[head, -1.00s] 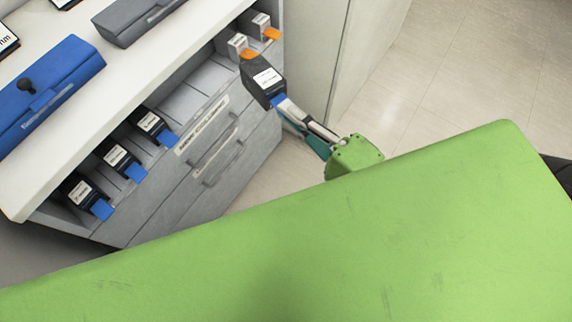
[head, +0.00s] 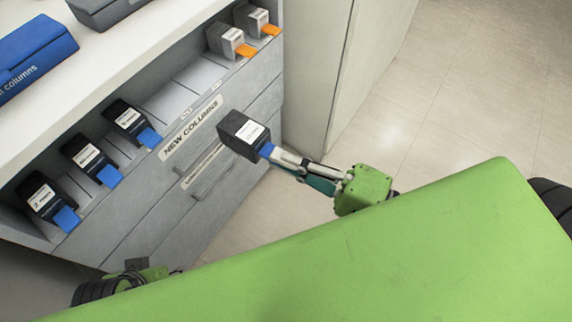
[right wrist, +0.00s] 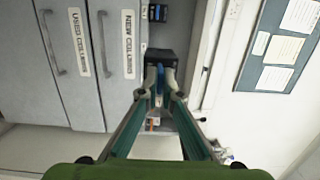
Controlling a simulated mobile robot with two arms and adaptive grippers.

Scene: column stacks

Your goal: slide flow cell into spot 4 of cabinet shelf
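The flow cell, a black box with a white label and a blue tab (head: 240,130), is held in the air in front of the cabinet's drawer fronts. My right gripper (head: 270,153) is shut on its blue tab. In the right wrist view the fingertips (right wrist: 159,82) close around the tab, with the black box (right wrist: 162,58) beyond. The cabinet shelf (head: 172,98) holds three black cells with blue tabs at the left and two grey cells (head: 228,40) with orange tabs at the far right. The compartments between them look empty.
Drawer fronts, one labelled NEW COLUMNS (head: 190,128), lie below the shelf. A blue case (head: 35,50) and a grey case (head: 105,8) rest on the countertop above. A tall pale cabinet (head: 345,75) stands at the right. Open floor (head: 450,100) lies beyond it.

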